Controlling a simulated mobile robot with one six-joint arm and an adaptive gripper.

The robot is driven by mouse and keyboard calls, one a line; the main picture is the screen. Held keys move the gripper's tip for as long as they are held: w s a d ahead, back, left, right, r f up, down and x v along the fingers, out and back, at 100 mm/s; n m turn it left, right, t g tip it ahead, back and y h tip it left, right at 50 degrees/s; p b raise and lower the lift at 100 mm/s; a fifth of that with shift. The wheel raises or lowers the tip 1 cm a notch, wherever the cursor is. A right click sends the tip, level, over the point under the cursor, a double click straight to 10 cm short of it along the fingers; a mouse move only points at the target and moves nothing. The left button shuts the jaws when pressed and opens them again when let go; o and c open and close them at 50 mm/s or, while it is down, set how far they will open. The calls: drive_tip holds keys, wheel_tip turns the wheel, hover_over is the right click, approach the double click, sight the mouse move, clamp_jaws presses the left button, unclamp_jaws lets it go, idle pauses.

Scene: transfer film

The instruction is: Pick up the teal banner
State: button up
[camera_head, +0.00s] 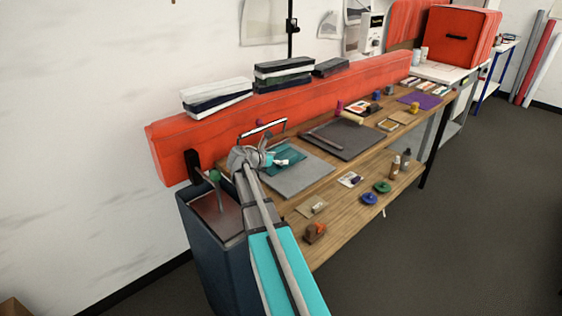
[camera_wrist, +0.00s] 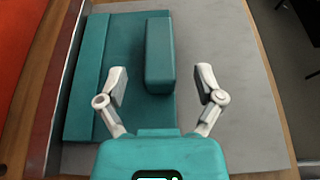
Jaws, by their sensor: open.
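The teal banner (camera_wrist: 120,45) lies on a grey board (camera_wrist: 225,50) on the wooden bench. It looks like a flat teal piece with a thicker strip along its left side and a raised teal block (camera_wrist: 159,55) on it. In the head view the banner (camera_head: 292,153) is partly hidden by my arm. My gripper (camera_wrist: 162,80) is open and empty, with its two pale fingers apart on either side of the block's near end. In the head view my gripper (camera_head: 276,160) is over the board. Whether the fingers touch the banner cannot be told.
A thin upright frame (camera_head: 262,130) stands at the board's back left. A dark mat (camera_head: 350,140) with a rolling pin lies to the right. A lower shelf (camera_head: 340,215) holds small pots and bottles. A long red padded block (camera_head: 330,88) runs behind the bench.

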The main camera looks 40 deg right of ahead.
sight(287, 156)
drive_tip(key=shift+b+x, duration=0.9)
drive_tip(key=shift+x, duration=1.7)
drive_tip(key=shift+r, duration=0.15)
clamp_jaws()
drive_tip(key=shift+r, duration=0.15)
wheel_tip(287, 156, up, 3)
drive_tip(key=p, duration=0.3)
drive_tip(key=s+d+r+p, duration=0.2)
drive_tip(key=s+r+p, duration=0.3)
drive_tip(key=s, duration=0.1)
drive_tip(key=s+d+r+p, duration=0.3)
drive_tip(key=s+r+p, duration=0.1)
drive_tip(key=s, duration=0.3)
drive_tip(key=shift+d+r+p, duration=0.25)
drive_tip(key=shift+r+p, duration=0.1)
drive_tip(key=shift+p, duration=0.2)
